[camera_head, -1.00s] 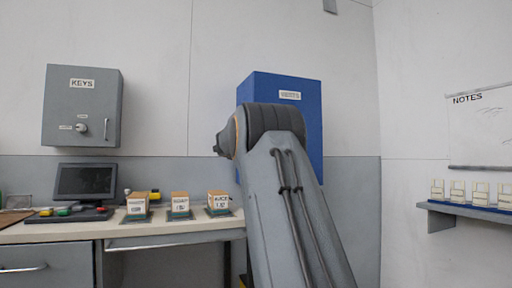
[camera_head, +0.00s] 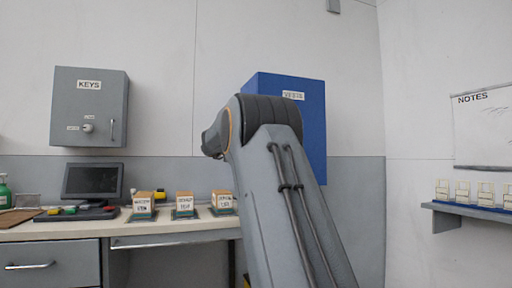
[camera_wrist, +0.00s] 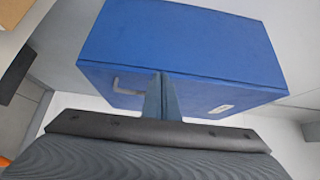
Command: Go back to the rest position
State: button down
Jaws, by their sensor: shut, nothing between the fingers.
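My gripper (camera_wrist: 162,95) shows in the wrist view with its two fingers together and nothing between them. A blue wall cabinet (camera_wrist: 190,45) fills much of the wrist view beyond the fingertips; I cannot tell the exact gap. In the head view my arm stands in front of the same blue cabinet (camera_head: 315,120) and hides its left and lower parts. The gripper itself is hidden behind my arm in the head view.
A desk (camera_head: 60,234) at left holds a monitor (camera_head: 92,181) and several small labelled boxes (camera_head: 184,204). A grey key cabinet (camera_head: 88,107) hangs above. A wall shelf (camera_head: 447,210) with several cards is at right, below a notes board (camera_head: 485,130).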

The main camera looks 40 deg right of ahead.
jog(key=shift+w+a, duration=1.05)
jog(key=shift+a, duration=0.3)
